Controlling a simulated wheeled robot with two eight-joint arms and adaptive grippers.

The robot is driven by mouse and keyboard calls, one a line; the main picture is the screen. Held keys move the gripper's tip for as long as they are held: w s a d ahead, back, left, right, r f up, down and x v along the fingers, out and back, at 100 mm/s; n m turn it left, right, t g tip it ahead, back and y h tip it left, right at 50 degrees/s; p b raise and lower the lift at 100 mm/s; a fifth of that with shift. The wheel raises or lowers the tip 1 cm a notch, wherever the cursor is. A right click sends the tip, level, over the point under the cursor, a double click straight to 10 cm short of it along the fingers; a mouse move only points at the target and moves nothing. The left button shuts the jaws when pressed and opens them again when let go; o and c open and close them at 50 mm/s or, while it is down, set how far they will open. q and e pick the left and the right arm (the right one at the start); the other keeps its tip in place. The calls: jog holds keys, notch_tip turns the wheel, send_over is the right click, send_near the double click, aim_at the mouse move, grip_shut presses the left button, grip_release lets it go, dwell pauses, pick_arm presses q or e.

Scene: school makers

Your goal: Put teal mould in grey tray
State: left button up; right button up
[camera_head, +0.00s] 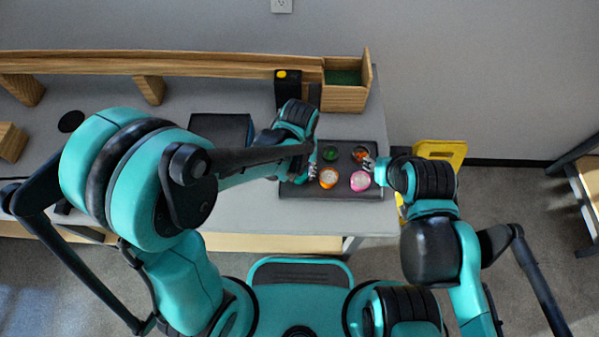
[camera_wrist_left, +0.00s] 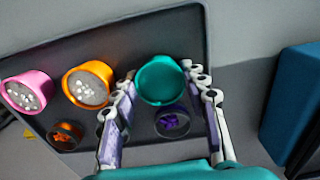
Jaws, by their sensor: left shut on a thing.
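The teal mould (camera_wrist_left: 158,80) is a round cup between the fingers of my left gripper (camera_wrist_left: 160,78) in the left wrist view. The gripper is shut on it, over the left end of the dark grey tray (camera_wrist_left: 150,25). In the head view, my left gripper (camera_head: 312,170) hides the mould at the left side of the tray (camera_head: 345,194). I cannot tell whether the mould touches the tray. My right gripper (camera_head: 371,164) is at the tray's right edge; its fingers are too small to read.
A wooden box (camera_head: 346,98) stands behind. A dark box (camera_head: 222,128) is left of the tray.

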pick_arm(q)
jog(key=shift+f, duration=0.15)
jog(key=o, duration=1.3)
jog(key=shift+r, duration=0.45)
notch_tip(320, 180, up, 12)
jog(key=p, duration=0.5)
jog(key=s+a+r+t, duration=0.1)
jog(key=a+r+t, duration=0.1)
jog(key=a, duration=0.3)
jog(key=s+a+r+t, duration=0.2)
jog(key=a+r, duration=0.1)
jog(key=a, duration=0.3)
jog(key=s+a+r+t, duration=0.2)
jog(key=a+t, duration=0.1)
jog(key=a, duration=0.2)
jog(key=shift+a+r, duration=0.15)
jog(key=shift+a, duration=0.2)
